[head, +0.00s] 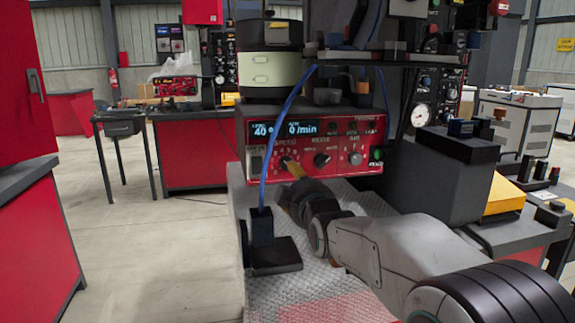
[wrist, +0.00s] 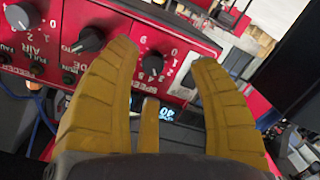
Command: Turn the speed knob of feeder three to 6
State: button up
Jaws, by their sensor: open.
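In the wrist view the panel is seen rotated, and the speed knob (wrist: 152,64) lies between the open yellow fingers of my gripper (wrist: 165,54). The fingers stand apart on either side of it; contact cannot be told. Its dial numbers show, but its exact setting is unclear. The feeder's number is not legible.
The mode knob (wrist: 90,40) is beside my left finger in the wrist view, with the air knob (wrist: 22,16) farther left. A blue cable (head: 279,120) hangs in front of the panel to a dark block (head: 262,228) on the metal plate (head: 318,278).

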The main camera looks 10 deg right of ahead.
aim_at(286, 164)
jog(key=w+r+n+t, duration=0.1)
jog(key=w+r+n, duration=0.1)
jog(key=w+n, duration=0.5)
jog(key=shift+w+n, duration=0.2)
jog(key=shift+n, duration=0.4)
dwell(0.5)
grip_shut()
dwell(0.3)
